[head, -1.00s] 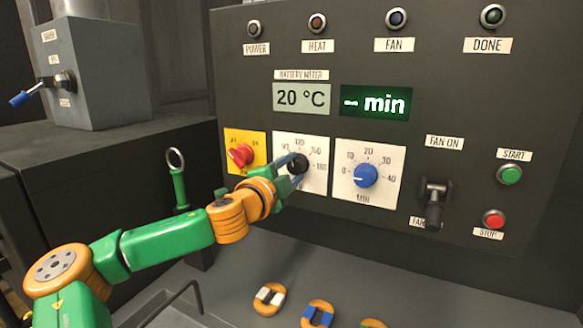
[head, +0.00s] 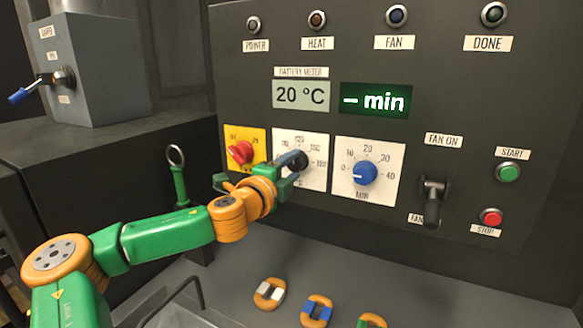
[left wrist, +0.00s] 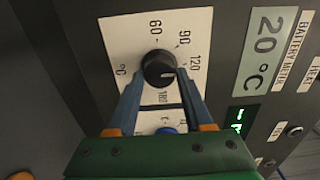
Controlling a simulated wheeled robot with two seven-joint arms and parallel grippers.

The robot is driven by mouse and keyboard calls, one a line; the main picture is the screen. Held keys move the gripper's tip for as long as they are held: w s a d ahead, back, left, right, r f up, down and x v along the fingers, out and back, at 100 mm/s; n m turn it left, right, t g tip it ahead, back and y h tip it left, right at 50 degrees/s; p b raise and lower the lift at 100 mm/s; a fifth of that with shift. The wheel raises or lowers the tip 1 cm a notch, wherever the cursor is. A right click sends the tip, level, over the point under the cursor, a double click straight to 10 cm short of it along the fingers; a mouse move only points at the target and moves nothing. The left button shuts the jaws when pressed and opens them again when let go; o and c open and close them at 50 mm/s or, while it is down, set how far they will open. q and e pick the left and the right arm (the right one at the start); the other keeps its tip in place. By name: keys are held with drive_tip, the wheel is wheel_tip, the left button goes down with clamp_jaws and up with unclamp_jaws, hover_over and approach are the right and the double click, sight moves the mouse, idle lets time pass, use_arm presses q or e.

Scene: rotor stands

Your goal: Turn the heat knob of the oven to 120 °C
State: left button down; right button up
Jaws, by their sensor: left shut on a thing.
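The black heat knob (head: 299,160) sits on a white dial plate (head: 312,175) on the oven panel. My left gripper (head: 293,165) is shut on it, one finger on each side. In the left wrist view the knob (left wrist: 158,66) lies between the two blue fingertips (left wrist: 162,77). Its short white mark points to the right, roughly towards the 120 side; the right finger hides part of the scale, so the exact reading cannot be told. The display (head: 301,95) reads 20 °C. My right gripper is not in view.
A red knob (head: 240,152) on a yellow plate is close on the left. A blue minute knob (head: 365,172) is close on the right. Further right are a fan lever (head: 433,203), a green start button (head: 508,173) and a red stop button (head: 491,217).

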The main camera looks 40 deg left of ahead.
use_arm(q)
drive_tip(key=shift+c, duration=1.5)
unclamp_jaws()
drive_tip(key=b, duration=0.1)
drive_tip(key=s+b, duration=0.2)
drive_tip(key=b, duration=0.1)
drive_tip(key=shift+s+d+f, duration=0.25)
drive_tip(key=shift+d+f, duration=0.1)
drive_tip(key=shift+f, duration=0.05)
drive_tip(key=v, duration=0.1)
drive_tip(key=b+v, duration=0.1)
drive_tip(key=v, duration=0.2)
drive_tip(key=shift+s+d+r+b, duration=0.15)
drive_tip(key=shift+s+r+b, duration=0.1)
drive_tip(key=shift+r+b, duration=0.15)
